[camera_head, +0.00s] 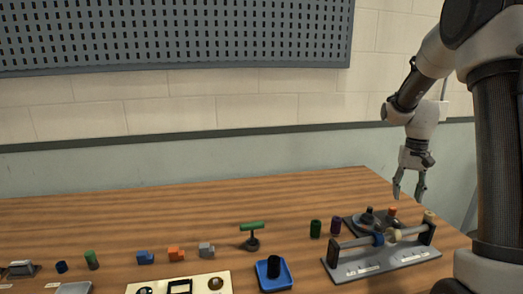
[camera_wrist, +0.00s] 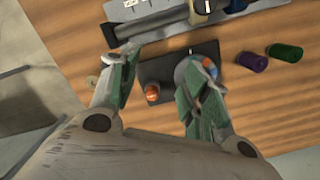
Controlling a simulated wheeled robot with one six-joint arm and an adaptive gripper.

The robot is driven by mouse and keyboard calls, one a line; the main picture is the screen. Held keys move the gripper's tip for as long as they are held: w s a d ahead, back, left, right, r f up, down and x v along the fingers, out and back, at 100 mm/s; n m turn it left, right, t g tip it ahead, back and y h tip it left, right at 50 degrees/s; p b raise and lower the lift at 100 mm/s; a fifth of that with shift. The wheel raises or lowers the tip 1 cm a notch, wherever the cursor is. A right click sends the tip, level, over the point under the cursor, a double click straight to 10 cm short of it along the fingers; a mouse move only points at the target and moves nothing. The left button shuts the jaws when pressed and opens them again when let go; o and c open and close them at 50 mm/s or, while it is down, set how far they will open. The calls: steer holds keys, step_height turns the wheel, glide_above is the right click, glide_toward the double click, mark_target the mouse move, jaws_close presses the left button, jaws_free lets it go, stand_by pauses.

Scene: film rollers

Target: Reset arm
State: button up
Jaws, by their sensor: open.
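My gripper (camera_head: 409,192) hangs at the right of the head view, above the right end of the table, pointing down with its fingers spread and nothing between them. In the wrist view its two green-padded fingers (camera_wrist: 165,88) stand apart over a dark base plate (camera_wrist: 157,70). On that plate are an orange-topped peg (camera_wrist: 152,92) and a round grey piece, partly hidden by a finger. My arm comes in from the right edge of the head view.
A grey roller stand (camera_head: 385,259) is near the gripper. Green (camera_head: 316,229) and purple (camera_head: 336,225) cylinders stand beside it. The table's back (camera_head: 200,205) is clear.

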steer(key=s+a+r+n+t, duration=0.1)
steer(key=s+a+r, duration=0.2)
steer(key=s, duration=0.5)
steer(key=s+a+r+n+t, duration=0.2)
steer(key=s+a+r, duration=0.2)
steer(key=s, duration=0.5)
steer(key=s+a+r+n+t, duration=0.1)
steer(key=s+a+r+t, duration=0.1)
steer(key=s+r, duration=0.4)
steer(key=s+a, duration=0.1)
steer(key=s, duration=0.2)
steer(key=shift+a+r, duration=0.2)
steer(key=shift+r, duration=0.2)
